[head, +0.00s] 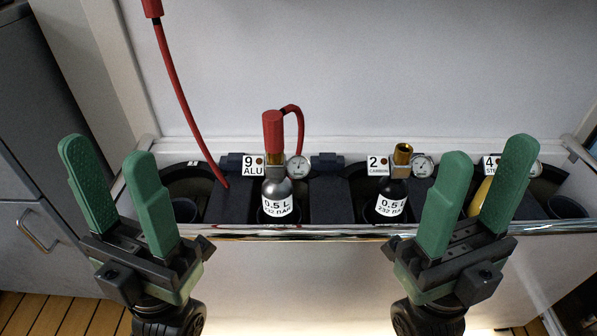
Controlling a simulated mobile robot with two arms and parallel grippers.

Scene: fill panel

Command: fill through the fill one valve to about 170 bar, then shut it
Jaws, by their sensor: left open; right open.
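No valve labelled fill one can be made out in the head view. A grey bottle (276,190) marked 0.5 L stands upright in the rack by the label 9 ALU, with a red fitting (272,131) and a red hose (298,120) on its top. A small round gauge (298,169) sits beside it; its reading is too small to tell. My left gripper (109,152) is open and empty, left of this bottle. My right gripper (489,155) is open and empty, at the right in front of the rack.
A dark bottle (391,205) with a bare brass top stands by label 2, with a gauge (423,167) beside it. A yellow bottle (481,196) is partly hidden behind my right gripper. Another red hose (178,88) hangs at left. A chrome rail (340,233) runs along the rack's front.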

